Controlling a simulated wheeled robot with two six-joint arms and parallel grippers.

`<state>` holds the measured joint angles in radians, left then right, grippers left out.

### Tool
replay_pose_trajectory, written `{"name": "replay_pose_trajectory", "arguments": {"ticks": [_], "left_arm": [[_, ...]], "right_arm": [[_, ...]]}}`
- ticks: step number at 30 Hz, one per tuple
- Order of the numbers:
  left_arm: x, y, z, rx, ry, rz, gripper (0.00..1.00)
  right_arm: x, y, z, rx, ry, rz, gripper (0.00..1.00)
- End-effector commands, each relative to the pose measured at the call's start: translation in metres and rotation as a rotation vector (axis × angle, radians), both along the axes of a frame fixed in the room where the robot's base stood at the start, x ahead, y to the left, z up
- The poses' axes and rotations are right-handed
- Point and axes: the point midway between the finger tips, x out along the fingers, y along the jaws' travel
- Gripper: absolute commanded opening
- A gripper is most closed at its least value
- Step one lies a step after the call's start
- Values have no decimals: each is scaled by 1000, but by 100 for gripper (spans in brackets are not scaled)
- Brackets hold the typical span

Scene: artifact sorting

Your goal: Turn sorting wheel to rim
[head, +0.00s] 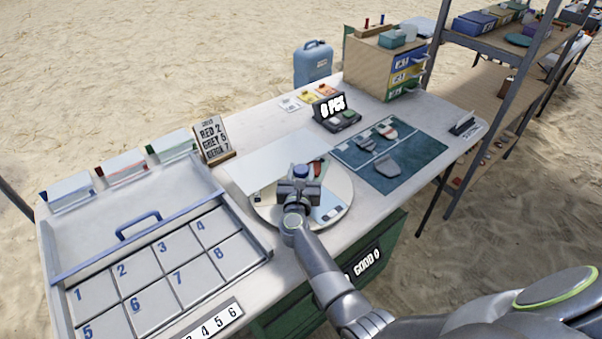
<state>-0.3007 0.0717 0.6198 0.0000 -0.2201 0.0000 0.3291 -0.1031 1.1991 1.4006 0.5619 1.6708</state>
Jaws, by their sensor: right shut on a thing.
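The sorting wheel (343,194) is a round, pale disc lying on the white table, with coloured sectors partly showing, one reddish and one light blue. My right gripper (299,188) is over the wheel's middle and shut on a blue-topped knob (301,170) there. My gripper and forearm hide much of the wheel's centre and near side, so I cannot read which sector points where. My left gripper is not in view.
A numbered tray (176,268) with a blue handle stands left of the wheel. A teal mat (411,182) with several sherds lies to the right. A counter reading 8 PCS (335,112), a sign card (212,138) and a drawer cabinet (370,68) stand behind.

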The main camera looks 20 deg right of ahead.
Motion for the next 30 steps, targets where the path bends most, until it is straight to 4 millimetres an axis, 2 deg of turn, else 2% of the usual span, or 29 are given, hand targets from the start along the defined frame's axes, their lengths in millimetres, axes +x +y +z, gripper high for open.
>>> {"name": "replay_pose_trajectory", "arguments": {"ticks": [6, 20, 21, 25, 30], "left_arm": [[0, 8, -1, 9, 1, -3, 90], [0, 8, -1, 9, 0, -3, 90], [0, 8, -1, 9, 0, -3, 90], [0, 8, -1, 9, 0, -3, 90], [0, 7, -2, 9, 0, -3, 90]], "right_arm": [[1, 1, 2, 1, -3, -25, 0], [0, 0, 2, 0, -1, -31, 0], [0, 0, 2, 0, -1, -31, 41], [0, 0, 1, 0, 0, -31, 57], [0, 0, 1, 0, 1, -31, 57]]}}
